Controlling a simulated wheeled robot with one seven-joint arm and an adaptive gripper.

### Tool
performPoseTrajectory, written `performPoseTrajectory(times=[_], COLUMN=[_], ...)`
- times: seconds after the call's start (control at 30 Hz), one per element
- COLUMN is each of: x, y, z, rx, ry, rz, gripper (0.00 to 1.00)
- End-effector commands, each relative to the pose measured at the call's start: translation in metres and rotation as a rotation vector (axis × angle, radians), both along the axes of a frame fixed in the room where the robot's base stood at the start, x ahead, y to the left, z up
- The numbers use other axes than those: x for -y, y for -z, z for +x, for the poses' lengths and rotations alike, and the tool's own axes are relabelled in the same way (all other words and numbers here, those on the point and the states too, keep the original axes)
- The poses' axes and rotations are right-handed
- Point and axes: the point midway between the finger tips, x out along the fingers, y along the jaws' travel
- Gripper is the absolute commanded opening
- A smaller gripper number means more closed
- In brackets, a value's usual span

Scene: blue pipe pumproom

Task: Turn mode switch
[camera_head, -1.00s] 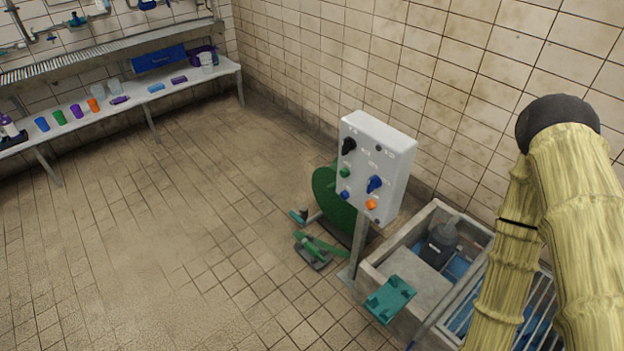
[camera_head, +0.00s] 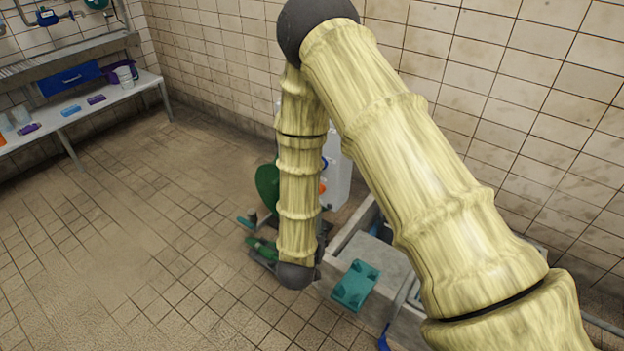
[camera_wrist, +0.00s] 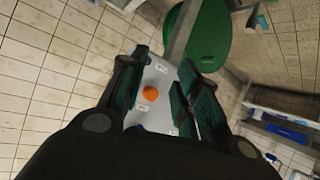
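The white control box (camera_head: 338,172) stands in the middle of the head view, mostly hidden behind my arm. A sliver of a blue switch (camera_head: 325,162) and an orange button (camera_head: 322,188) show at the arm's edge. The black knob is hidden there. In the wrist view, part of the white box face (camera_wrist: 160,75) with the orange button (camera_wrist: 151,94) shows between the fingers. My gripper (camera_wrist: 164,62) is open and empty, with its dark green-padded fingers apart in front of the box. Whether a finger touches the box, I cannot tell.
A concrete basin (camera_head: 352,240) with a teal bracket (camera_head: 355,286) on its edge lies below the box. A green round object (camera_head: 267,187) stands left of the box. A white bench (camera_head: 85,105) runs along the back left wall. The tiled floor at left is clear.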

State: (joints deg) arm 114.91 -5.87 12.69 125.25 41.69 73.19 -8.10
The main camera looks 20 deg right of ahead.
Motion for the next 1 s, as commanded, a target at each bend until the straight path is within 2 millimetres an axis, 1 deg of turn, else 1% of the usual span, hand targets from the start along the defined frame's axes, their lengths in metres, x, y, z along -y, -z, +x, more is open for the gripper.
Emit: performPoseTrajectory(times=[0.03, 0.07, 0.1, 0.13, 0.2, 0.3, 0.4, 0.53, 0.67, 0.77, 1.0], x=[-0.008, -0.012, -0.017, -0.021, -0.028, -0.038, -0.046, -0.049, -0.044, -0.033, -0.002], y=[-0.01, -0.023, -0.039, -0.051, -0.077, -0.107, -0.128, -0.141, -0.145, -0.144, -0.144], z=[0.023, 0.033, 0.045, 0.052, 0.062, 0.068, 0.068, 0.068, 0.072, 0.079, 0.103], rx=[0.09, 0.138, 0.2, 0.242, 0.325, 0.411, 0.462, 0.49, 0.495, 0.493, 0.493], ry=[0.043, 0.073, 0.114, 0.145, 0.215, 0.301, 0.363, 0.403, 0.413, 0.414, 0.413], rz=[-0.032, -0.053, -0.082, -0.101, -0.143, -0.19, -0.224, -0.244, -0.249, -0.248, -0.247], gripper=[0.32, 0.32, 0.32, 0.32, 0.32, 0.32, 0.32, 0.32, 0.32, 0.32, 0.32])
